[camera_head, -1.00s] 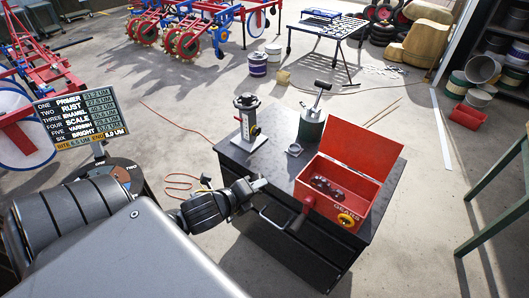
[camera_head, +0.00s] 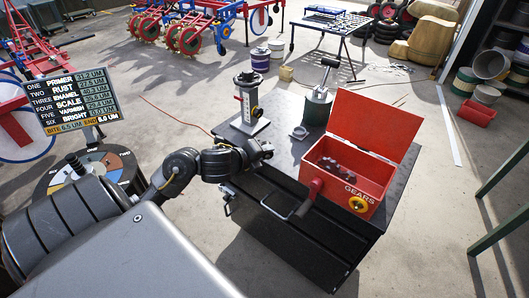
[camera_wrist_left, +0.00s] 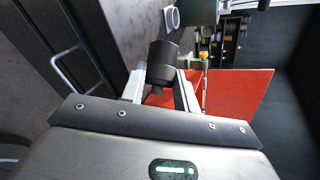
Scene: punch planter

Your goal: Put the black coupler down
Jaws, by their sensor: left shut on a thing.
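The black coupler (camera_wrist_left: 162,58) is a short, dark, stepped cylinder, seen in the left wrist view between the two pale fingers of my left gripper (camera_wrist_left: 161,92). The fingers are shut on it. In the head view my left gripper (camera_head: 262,150) is over the left edge of the dark cabinet top (camera_head: 283,128), left of the red box and just below the upright post gauge. The coupler is hard to make out there against the dark gripper. My right gripper is not in view.
An open red box marked GEARS (camera_head: 340,180) with a side crank (camera_head: 305,203) holds dark parts. A post gauge (camera_head: 248,105), a small pale ring (camera_head: 299,132) and a green canister with a handle (camera_head: 318,105) stand behind. Bare cabinet top lies between them.

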